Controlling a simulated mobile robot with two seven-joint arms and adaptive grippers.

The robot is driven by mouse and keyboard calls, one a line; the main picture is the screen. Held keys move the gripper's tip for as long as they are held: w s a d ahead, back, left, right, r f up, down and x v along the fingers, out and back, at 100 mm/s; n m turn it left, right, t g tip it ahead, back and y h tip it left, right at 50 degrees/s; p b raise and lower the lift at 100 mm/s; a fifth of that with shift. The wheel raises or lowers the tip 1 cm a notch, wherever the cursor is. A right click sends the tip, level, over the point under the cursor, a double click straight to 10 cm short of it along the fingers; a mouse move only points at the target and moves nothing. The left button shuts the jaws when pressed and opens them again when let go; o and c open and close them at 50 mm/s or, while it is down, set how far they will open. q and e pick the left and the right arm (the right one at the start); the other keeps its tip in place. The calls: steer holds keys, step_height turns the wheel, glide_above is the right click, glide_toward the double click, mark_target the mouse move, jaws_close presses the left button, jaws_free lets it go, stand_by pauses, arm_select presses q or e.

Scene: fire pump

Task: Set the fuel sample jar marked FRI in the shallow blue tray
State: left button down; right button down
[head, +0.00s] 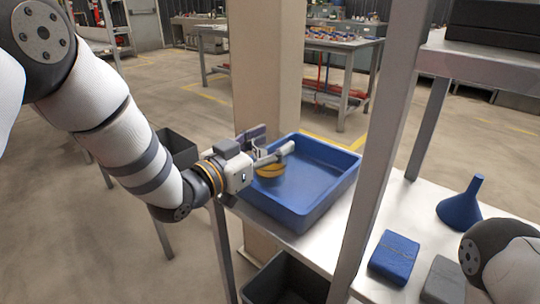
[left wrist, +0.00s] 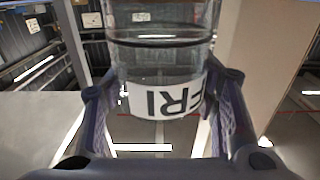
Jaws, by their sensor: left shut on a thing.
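The clear fuel sample jar (left wrist: 160,65) fills the top middle of the left wrist view, its white label reading FRI. My left gripper (left wrist: 165,115) is shut on it, one finger on each side. In the head view my left gripper (head: 272,156) is over the left end of the shallow blue tray (head: 328,214). A rounded amber thing (head: 270,171) shows just under the fingers. I cannot tell whether it is part of the jar, nor whether it touches the tray floor. The rest of the tray looks empty. My right gripper is out of view.
The tray stands on a pale bench beside a thick column (head: 265,75) and a grey upright post (head: 378,150). A blue funnel (head: 460,208), a blue block (head: 394,257) and a grey block (head: 444,281) are to its right. A dark bin (head: 287,280) sits below.

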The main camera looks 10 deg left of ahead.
arm_select(q)
step_height(320, 180, down, 2)
steer(key=shift+f, duration=0.1)
steer(key=shift+f, duration=0.2)
steer(key=c, duration=0.6)
jaws_free()
